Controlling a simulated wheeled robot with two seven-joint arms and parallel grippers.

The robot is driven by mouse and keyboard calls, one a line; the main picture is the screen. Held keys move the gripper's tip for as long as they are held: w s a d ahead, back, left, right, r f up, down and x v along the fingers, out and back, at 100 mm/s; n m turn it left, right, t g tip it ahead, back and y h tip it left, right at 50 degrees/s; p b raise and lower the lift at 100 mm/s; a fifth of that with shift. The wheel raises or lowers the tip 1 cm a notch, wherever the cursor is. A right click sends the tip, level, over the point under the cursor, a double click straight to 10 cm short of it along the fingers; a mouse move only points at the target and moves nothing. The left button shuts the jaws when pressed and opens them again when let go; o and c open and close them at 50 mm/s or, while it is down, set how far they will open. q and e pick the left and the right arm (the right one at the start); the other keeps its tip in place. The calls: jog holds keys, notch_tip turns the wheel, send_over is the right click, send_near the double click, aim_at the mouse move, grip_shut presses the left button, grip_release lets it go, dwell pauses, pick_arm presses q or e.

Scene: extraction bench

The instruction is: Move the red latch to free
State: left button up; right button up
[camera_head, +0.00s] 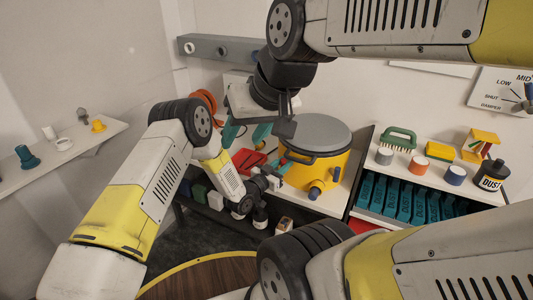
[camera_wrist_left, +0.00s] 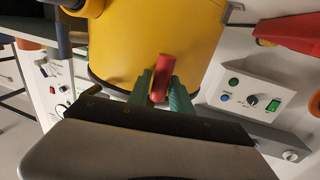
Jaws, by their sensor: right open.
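The red latch (camera_wrist_left: 160,76) is a short red bar at the lower edge of a yellow drum (camera_wrist_left: 160,35) in the left wrist view. My left gripper (camera_wrist_left: 161,88) has its green fingers on both sides of the bar, close against it, and appears shut on it. In the head view the drum (camera_head: 318,174) has a grey lid (camera_head: 315,132); my left gripper (camera_head: 268,180) is low beside it, its fingertips hidden. The latch cannot be made out there. My right gripper (camera_head: 246,132) is open above and left of the drum, its green fingers spread apart.
A control panel (camera_wrist_left: 250,98) with buttons stands beside the drum in the left wrist view. A red dustpan (camera_head: 247,161) lies left of the drum. A right shelf holds a green brush (camera_head: 398,138), several jars and a black bottle (camera_head: 491,175). A left shelf (camera_head: 95,142) holds small parts.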

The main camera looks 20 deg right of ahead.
pick_arm(q)
grip_shut()
jog(key=shift+n, duration=0.3)
jog(key=n, duration=0.3)
jog(key=shift+w+a+f+n+t, duration=0.2)
jog(key=shift+w+a+n+t, duration=0.1)
jog(key=shift+a+n, duration=0.1)
jog(key=n+t, duration=0.1)
jog(key=n, duration=0.4)
jog(key=f+n+t, duration=0.1)
jog(key=n, duration=0.4)
jog(key=f+n+t, duration=0.1)
jog(key=n, duration=0.4)
jog(key=shift+w+a+n+t, duration=0.25)
jog(key=shift+w+n+t, duration=0.05)
jog(key=shift+w+n, duration=0.1)
